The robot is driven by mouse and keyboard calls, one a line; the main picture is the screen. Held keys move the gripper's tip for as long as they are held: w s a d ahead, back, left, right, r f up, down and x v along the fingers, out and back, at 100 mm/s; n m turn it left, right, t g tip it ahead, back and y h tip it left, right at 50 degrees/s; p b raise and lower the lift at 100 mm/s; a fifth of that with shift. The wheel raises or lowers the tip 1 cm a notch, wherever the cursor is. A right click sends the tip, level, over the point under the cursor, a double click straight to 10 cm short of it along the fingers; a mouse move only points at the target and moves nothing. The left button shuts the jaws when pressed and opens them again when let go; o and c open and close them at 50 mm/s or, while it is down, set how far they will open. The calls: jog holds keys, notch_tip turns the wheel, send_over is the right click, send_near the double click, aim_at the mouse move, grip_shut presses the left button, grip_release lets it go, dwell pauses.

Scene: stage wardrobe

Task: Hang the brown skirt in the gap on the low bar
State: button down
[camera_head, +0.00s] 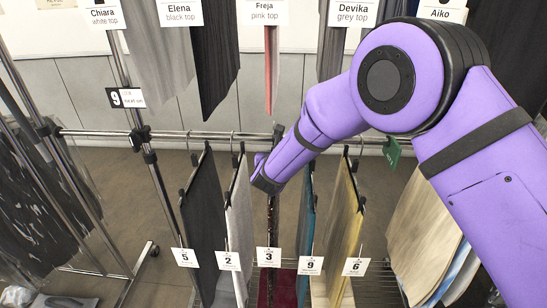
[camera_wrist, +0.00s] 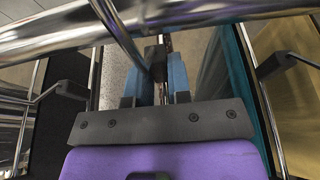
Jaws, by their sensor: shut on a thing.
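My gripper (camera_head: 267,180) is at the low bar (camera_head: 205,135), between the light grey skirt tagged 2 (camera_head: 239,215) and the teal skirt tagged 9 (camera_head: 306,215). In the wrist view its blue finger pads (camera_wrist: 162,76) are shut on a small dark block (camera_wrist: 154,52), seemingly part of a hanger. Below the gripper in the head view hangs a narrow dark brown, mottled strip (camera_head: 272,218), apparently the brown skirt seen edge-on, behind tag 3 (camera_head: 268,257). My gripper hides the hanger's top, so I cannot tell whether its hook rests on the bar.
A dark skirt tagged 5 (camera_head: 203,220) and a yellowish skirt tagged 6 (camera_head: 345,230) hang on either side. Named tops, such as Elena's (camera_head: 212,55), hang above. A chrome rod (camera_wrist: 122,38) crosses close to my fingers. Dark red material (camera_head: 285,287) lies low down.

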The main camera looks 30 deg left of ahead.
jog(key=shift+f, duration=1.6)
jog(key=c, duration=1)
grip_release()
jog(key=v, duration=1)
jog(key=shift+s+d+r, duration=0.1)
jog(key=shift+s+d, duration=0.05)
jog(key=shift+s, duration=0.2)
